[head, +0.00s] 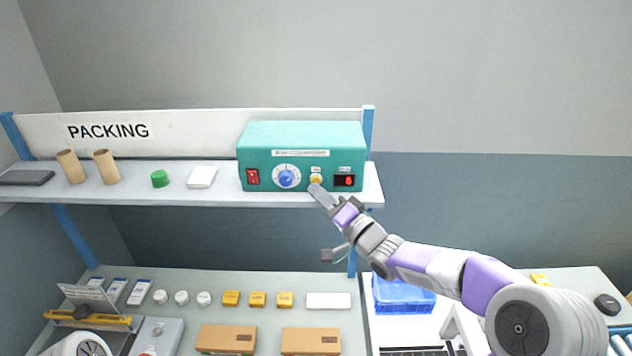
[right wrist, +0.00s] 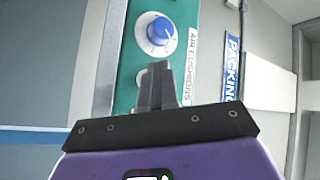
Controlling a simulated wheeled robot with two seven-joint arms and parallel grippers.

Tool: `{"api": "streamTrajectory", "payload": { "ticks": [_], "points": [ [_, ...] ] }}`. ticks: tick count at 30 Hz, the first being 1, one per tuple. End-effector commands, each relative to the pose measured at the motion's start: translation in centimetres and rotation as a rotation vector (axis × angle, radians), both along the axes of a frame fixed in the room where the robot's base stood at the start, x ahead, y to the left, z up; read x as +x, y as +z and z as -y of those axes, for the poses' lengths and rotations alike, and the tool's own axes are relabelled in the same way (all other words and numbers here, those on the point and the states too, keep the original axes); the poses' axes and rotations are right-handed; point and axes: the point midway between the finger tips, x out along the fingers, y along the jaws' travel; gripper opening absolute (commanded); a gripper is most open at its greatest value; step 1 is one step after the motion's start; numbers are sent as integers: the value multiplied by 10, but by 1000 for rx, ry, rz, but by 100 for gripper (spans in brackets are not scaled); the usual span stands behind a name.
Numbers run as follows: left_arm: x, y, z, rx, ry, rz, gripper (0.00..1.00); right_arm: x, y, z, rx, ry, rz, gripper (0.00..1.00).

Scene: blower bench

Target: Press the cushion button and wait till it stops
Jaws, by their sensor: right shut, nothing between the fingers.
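The teal blower box (head: 300,137) stands on the shelf under the PACKING sign. In the right wrist view the shut fingers (right wrist: 155,72) point at the panel beside the blue knob (right wrist: 160,31) and hide the button. My left gripper is not in view.
Cardboard tubes (head: 106,167), a green cap (head: 160,179) and a white block (head: 202,177) stand on the shelf (head: 130,194) to the left. Below, the bench holds brown boxes (head: 226,338), small yellow and white items, and a blue crate (head: 402,297).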

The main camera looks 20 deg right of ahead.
Motion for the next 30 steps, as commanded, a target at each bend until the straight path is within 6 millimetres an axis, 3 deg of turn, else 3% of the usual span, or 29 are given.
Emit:
{"api": "streamTrajectory", "payload": {
  "ticks": [30],
  "points": [
    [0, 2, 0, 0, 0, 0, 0, 9, 0, 2, 0, 0, 0, 0]
  ]
}}
